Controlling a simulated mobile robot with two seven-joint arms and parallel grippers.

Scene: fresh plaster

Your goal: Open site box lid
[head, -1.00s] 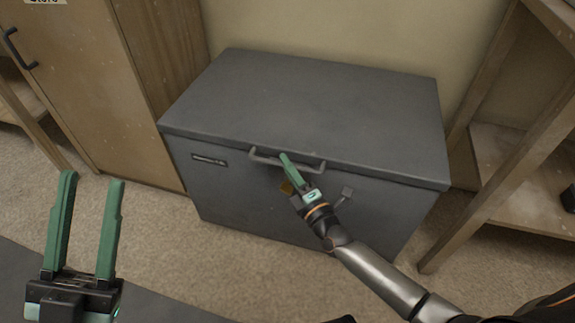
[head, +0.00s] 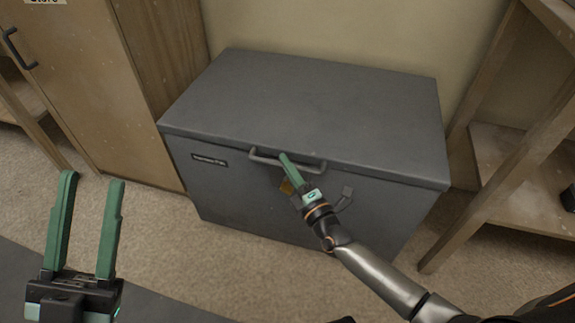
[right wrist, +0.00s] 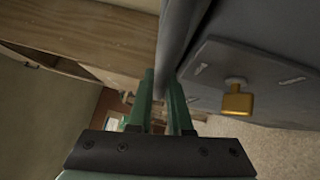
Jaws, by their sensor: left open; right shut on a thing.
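The grey site box (head: 300,100) stands on the floor against the wall, its lid down. A grey bar handle (head: 262,158) runs along the front edge of the lid. My right gripper (head: 288,162) is at the handle and shut on it; the fingers hide part of the bar. In the right wrist view the two green fingers (right wrist: 163,85) straddle the grey bar (right wrist: 176,45). A brass padlock (right wrist: 237,100) hangs on the plate beside them. My left gripper (head: 92,185) is open and empty, above the floor at the lower left.
A wooden cabinet (head: 75,80) stands close to the box's left side. Wooden shelving (head: 500,140) stands at the right. The wall (head: 330,30) is directly behind the box. Carpeted floor (head: 165,230) is clear in front.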

